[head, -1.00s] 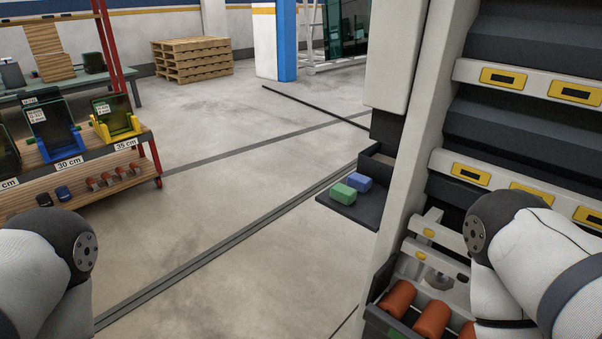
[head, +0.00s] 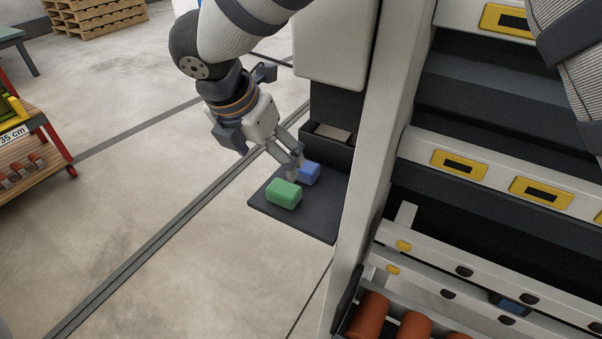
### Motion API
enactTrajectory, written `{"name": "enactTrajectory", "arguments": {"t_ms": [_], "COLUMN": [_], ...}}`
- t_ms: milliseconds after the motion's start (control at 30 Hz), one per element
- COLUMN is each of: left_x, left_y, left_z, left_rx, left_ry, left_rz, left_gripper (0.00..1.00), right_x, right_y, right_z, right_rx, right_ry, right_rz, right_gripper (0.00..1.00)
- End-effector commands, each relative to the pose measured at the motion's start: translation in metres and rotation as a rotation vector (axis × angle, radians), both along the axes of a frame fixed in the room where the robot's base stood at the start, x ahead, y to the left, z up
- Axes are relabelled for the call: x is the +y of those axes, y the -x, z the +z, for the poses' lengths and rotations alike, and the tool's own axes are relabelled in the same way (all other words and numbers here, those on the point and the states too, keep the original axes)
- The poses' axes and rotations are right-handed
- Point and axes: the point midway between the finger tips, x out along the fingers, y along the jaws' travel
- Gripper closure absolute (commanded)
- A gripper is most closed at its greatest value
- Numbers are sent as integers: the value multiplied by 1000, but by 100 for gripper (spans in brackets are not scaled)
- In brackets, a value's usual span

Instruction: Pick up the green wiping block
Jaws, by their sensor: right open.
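The green wiping block (head: 284,193) lies on a dark flat shelf (head: 320,222) fixed to the side of the machine. A blue block (head: 310,173) lies just behind it and to its right on the same shelf. My right gripper (head: 294,170) reaches down from the upper left and is open. Its fingertips are close above and behind the green block and partly overlap the blue block's left side in the picture. I cannot tell whether they touch either block. My left gripper is out of view.
A dark open box (head: 330,145) adjoins the shelf's back edge, under a pale cabinet (head: 333,45). The machine's upright frame (head: 375,150) stands right of the shelf. Orange rollers (head: 370,315) are at lower right. The floor left of the shelf is clear.

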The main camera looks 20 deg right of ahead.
Motion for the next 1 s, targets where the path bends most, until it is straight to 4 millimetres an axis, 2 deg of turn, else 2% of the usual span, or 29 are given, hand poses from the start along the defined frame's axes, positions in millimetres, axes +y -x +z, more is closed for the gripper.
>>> {"name": "enactTrajectory", "arguments": {"t_ms": [100,300,467,700,967,1000], "left_x": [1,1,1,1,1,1], "left_y": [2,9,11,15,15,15], "left_z": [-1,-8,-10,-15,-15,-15], "left_rx": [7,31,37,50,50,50], "left_ry": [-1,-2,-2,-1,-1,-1], "left_rz": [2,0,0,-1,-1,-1], "left_gripper": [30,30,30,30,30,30], "right_x": [0,-14,-19,-30,-32,-32], "right_y": [-1,-11,-15,-18,-20,-20], "right_z": [-6,-50,-68,-110,-114,-114], "right_rx": [-1,5,2,2,-3,-3], "right_ry": [-7,-5,-5,-5,-5,-5], "right_rz": [-12,-10,-10,-10,-9,-9], "right_gripper": [22,22,22,22,22,27]}}
